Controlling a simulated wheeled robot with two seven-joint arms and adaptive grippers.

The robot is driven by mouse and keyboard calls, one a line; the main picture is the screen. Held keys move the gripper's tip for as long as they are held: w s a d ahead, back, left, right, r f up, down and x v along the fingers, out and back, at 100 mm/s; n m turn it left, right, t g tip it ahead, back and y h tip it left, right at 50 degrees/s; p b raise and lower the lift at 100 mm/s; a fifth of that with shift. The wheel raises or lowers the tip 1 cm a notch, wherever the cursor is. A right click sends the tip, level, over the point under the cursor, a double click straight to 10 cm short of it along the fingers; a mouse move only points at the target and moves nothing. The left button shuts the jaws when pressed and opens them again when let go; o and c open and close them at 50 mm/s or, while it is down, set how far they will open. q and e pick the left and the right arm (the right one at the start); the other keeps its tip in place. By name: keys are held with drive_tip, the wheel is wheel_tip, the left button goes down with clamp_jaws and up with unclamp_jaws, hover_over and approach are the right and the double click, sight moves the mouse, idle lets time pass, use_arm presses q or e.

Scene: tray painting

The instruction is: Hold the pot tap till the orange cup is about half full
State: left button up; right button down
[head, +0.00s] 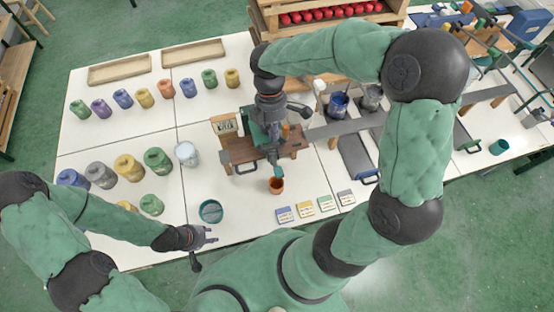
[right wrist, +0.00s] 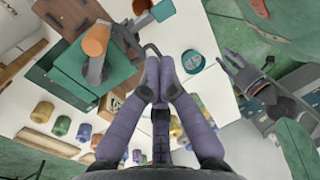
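The green pot (head: 261,128) stands on a wooden stand (head: 243,152), partly hidden by my right arm. It appears as a green block (right wrist: 68,72) in the right wrist view, with an orange cylinder (right wrist: 96,40) on it. The orange cup (head: 276,186) stands at the stand's front, below a teal spout-like part (head: 276,164). Its inside and fill level cannot be made out. My right gripper (right wrist: 160,62) is beside the pot, fingertips together, with nothing visible between them.
Several colored paint jars (head: 130,167) and two wooden trays (head: 120,68) stand on the left. A pale jar (head: 187,153) is left of the stand. A shelf with red items (head: 322,15) is behind.

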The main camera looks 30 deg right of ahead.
sight(279, 172)
drive_tip(key=shift+f, duration=0.1)
use_arm(q)
drive_tip(key=shift+f+b, duration=0.5)
use_arm(e)
drive_tip(key=x, duration=1.3)
drive_tip(key=shift+s+f, duration=0.1)
drive_tip(key=shift+f, duration=0.3)
use_arm(q)
drive_tip(key=shift+f, duration=0.1)
